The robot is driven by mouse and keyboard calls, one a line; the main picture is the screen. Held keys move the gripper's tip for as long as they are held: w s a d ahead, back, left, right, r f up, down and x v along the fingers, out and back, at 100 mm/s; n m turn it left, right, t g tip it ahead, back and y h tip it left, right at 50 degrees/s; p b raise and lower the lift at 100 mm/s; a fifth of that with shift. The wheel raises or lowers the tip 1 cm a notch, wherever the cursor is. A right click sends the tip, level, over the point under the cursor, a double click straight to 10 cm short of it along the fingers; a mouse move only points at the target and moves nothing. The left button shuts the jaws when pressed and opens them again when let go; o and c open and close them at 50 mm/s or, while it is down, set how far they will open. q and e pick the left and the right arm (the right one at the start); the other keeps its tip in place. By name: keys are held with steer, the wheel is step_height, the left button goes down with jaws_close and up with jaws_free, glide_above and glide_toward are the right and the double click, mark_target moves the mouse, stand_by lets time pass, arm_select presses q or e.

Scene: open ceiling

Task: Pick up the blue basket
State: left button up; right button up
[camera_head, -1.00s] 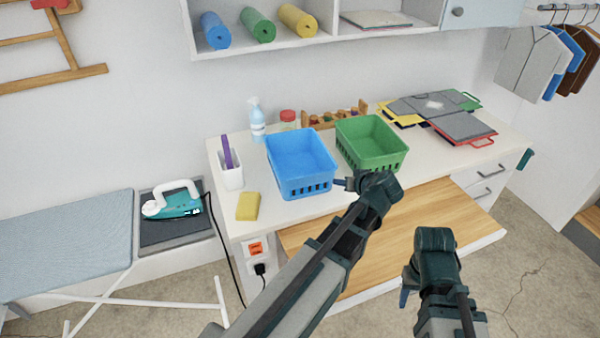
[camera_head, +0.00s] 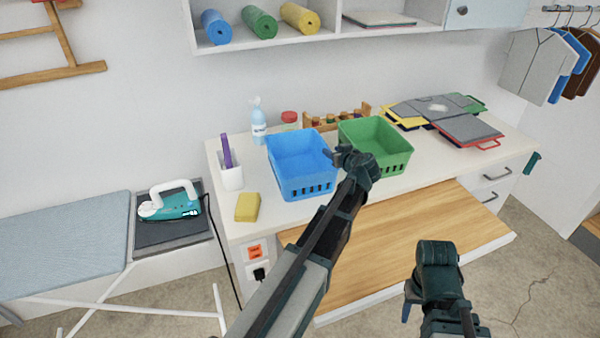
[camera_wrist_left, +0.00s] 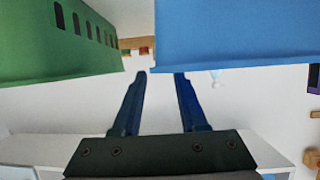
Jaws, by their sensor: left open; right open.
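The blue basket (camera_head: 300,165) stands upright on the white desk, left of the green basket (camera_head: 376,146). My left gripper (camera_head: 328,154) is at the blue basket's right rim, near the gap between the two baskets. In the left wrist view the left gripper (camera_wrist_left: 160,75) is open, its fingertips just at the edge of the blue basket (camera_wrist_left: 235,35), with the green basket (camera_wrist_left: 60,45) on the other side. I cannot tell whether it touches the blue basket. My right gripper (camera_head: 407,300) is low in front of the desk, away from both baskets, and its fingers are mostly hidden.
A yellow sponge (camera_head: 247,207) and a white cup (camera_head: 230,177) are left of the blue basket. A spray bottle (camera_head: 259,122) and a red-lidded jar (camera_head: 290,120) stand behind it. A pulled-out wooden board (camera_head: 420,230) juts from the desk's front.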

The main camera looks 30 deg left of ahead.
arm_select(q)
steer(key=shift+b+x, duration=1.1)
steer(key=shift+x, duration=1.95)
steer(key=shift+s, duration=0.2)
steer(key=shift+c, duration=0.6)
jaws_close()
